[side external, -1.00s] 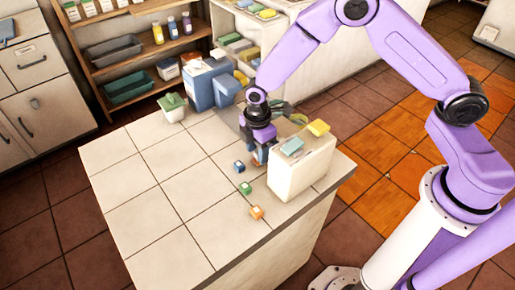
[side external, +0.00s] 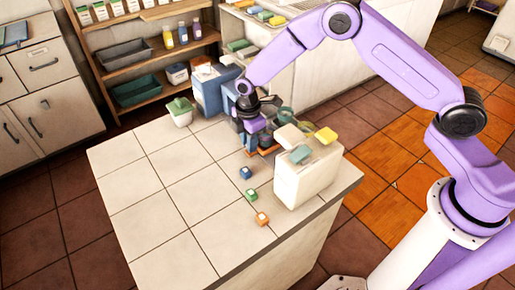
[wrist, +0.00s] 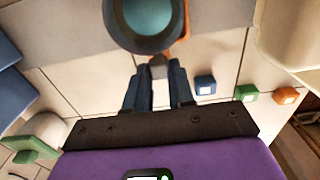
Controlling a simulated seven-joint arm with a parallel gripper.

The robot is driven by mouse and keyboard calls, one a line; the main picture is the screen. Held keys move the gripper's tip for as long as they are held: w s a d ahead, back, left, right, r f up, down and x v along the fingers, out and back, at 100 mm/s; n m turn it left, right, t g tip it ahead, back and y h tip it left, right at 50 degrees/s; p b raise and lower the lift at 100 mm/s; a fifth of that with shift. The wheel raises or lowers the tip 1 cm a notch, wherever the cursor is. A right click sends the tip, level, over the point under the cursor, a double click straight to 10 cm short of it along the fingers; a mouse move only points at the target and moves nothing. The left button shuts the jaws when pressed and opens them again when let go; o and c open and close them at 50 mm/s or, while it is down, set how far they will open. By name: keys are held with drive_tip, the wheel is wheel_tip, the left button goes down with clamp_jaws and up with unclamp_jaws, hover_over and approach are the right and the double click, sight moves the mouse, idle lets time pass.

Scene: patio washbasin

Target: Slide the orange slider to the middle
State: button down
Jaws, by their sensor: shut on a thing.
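A patch of orange (side external: 265,150) shows low beside my gripper, left of the white box. In the wrist view, orange (wrist: 186,20) shows at the right edge of a dark round rim with a teal inside (wrist: 150,18). I cannot tell whether this orange is the slider. My gripper (side external: 253,143) points down near the back of the tiled top. In the wrist view its two fingers (wrist: 158,75) close around a small grey-brown tab (wrist: 158,64) next to the round rim. Whether the tab joins the orange part is unclear.
The white box (side external: 305,180) stands close on the right of my gripper. Small blue (side external: 245,173), green (side external: 252,194) and orange (side external: 262,218) cubes lie in front. The tiled top (side external: 150,200) is clear at left.

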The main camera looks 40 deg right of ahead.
drive_tip(key=shift+w, duration=1.85)
drive_tip(key=c, duration=1)
unclamp_jaws()
drive_tip(key=shift+o, duration=0.2)
drive_tip(key=shift+r, duration=0.1)
wheel_tip(320, 180, up, 17)
drive_tip(key=shift+r, duration=0.15)
